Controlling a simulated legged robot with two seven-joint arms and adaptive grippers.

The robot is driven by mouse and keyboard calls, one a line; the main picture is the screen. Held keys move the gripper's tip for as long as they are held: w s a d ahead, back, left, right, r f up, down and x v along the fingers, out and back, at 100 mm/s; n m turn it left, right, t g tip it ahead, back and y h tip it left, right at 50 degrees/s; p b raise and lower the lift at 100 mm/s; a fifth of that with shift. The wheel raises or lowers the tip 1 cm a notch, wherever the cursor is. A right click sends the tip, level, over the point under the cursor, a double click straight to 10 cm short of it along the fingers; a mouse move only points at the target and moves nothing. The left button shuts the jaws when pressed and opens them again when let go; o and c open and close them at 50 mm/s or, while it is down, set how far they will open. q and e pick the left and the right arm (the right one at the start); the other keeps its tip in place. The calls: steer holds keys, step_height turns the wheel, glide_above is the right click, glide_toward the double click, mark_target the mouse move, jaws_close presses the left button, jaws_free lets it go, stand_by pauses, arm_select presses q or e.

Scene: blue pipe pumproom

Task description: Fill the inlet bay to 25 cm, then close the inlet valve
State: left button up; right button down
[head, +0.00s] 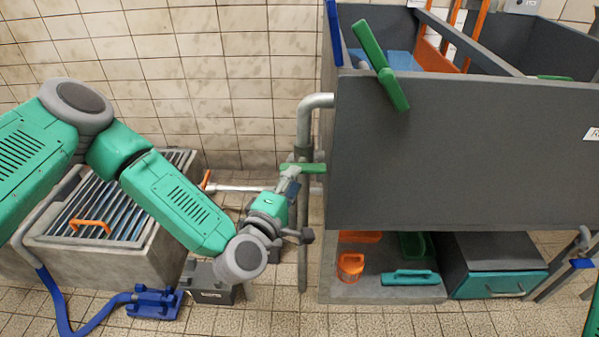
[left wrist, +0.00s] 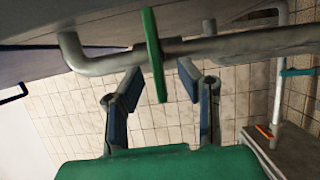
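A green lever handle (head: 303,168) sits on a grey pipe beside the tank's left side. My left gripper (head: 291,180) is at this handle in the head view. In the left wrist view my left gripper (left wrist: 158,88) is open, its two blue-padded fingers apart on either side of the green lever (left wrist: 152,50). Gaps show between the lever and both fingers, so it is not gripped. The lever crosses the grey pipe (left wrist: 235,44). A large dark grey tank (head: 450,150) fills the right. I see no water level or gauge reading. My right gripper is not in view.
A second green lever (head: 381,65) leans over the tank's top edge. A slatted concrete basin (head: 95,265) with an orange handle stands left. An orange lantern-like item (head: 350,267) and a green-handled item (head: 410,277) lie under the tank.

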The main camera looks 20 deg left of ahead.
arm_select(q)
steer(key=s+a, duration=0.1)
steer(key=s, duration=0.7)
steer(key=shift+f, duration=0.15)
steer(key=shift+s, duration=0.1)
steer(key=s+d+f+m+g+h+p, duration=0.35)
steer(key=s+f+m+g+p, duration=0.45)
steer(key=s+m+g, duration=0.5)
steer(key=s+a+m+g+y+p, duration=0.2)
steer(key=s+a+m+g+y, duration=0.2)
steer(key=s+a, duration=0.7)
steer(key=shift+s+a+f+m+y+p, duration=0.15)
steer(key=shift+s+a+m+y+p, duration=0.15)
steer(key=shift+a+y, duration=0.55)
